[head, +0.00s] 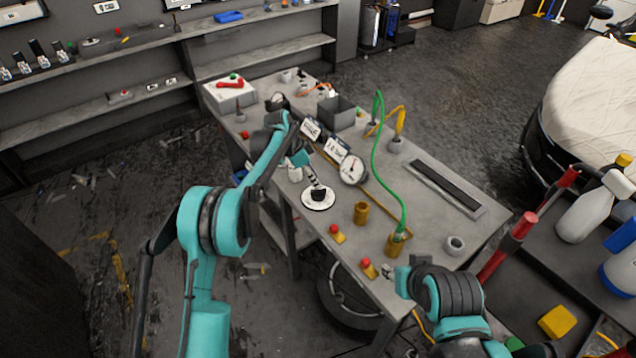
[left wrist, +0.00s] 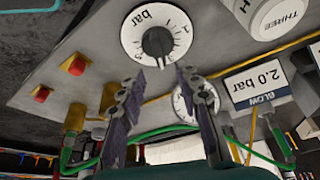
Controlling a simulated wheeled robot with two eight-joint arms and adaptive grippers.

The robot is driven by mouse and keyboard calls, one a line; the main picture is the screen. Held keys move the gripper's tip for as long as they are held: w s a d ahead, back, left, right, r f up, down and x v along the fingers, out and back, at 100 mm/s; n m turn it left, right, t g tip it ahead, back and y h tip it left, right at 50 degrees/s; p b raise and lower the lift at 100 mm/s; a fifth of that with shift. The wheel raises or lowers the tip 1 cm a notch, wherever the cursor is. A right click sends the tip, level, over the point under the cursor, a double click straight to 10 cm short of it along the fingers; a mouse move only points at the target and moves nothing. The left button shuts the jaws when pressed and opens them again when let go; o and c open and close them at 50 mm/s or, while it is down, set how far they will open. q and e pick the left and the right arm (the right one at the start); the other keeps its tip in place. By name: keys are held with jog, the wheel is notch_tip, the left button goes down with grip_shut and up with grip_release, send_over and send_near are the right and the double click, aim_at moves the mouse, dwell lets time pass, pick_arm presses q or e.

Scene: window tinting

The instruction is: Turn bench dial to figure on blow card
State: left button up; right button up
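The bench dial (left wrist: 136,36) is a white disc marked "bar" with a black knob (left wrist: 158,41) at its centre. In the head view the dial (head: 318,205) lies at the bench's left edge. My left gripper (left wrist: 161,74) is open, its two fingertips apart near the knob and not closed on it. It also shows above the dial in the head view (head: 314,180). The blow card (left wrist: 257,85) reads "2.0 bar"; in the head view it stands behind the dial (head: 336,149). The knob's exact setting is hard to read. My right gripper (head: 402,282) is at the bench's front edge, its fingers unclear.
A round gauge (head: 353,170) stands beside the blow card. Brass cups (head: 361,213), red buttons (head: 368,267) and a green hose (head: 388,190) are on the bench. A second card (head: 311,129) stands farther back. A cart with bottles (head: 590,215) is at right.

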aim_at(321, 188)
pick_arm(q)
jog(key=b+x, duration=0.1)
jog(key=x, duration=0.5)
grip_shut()
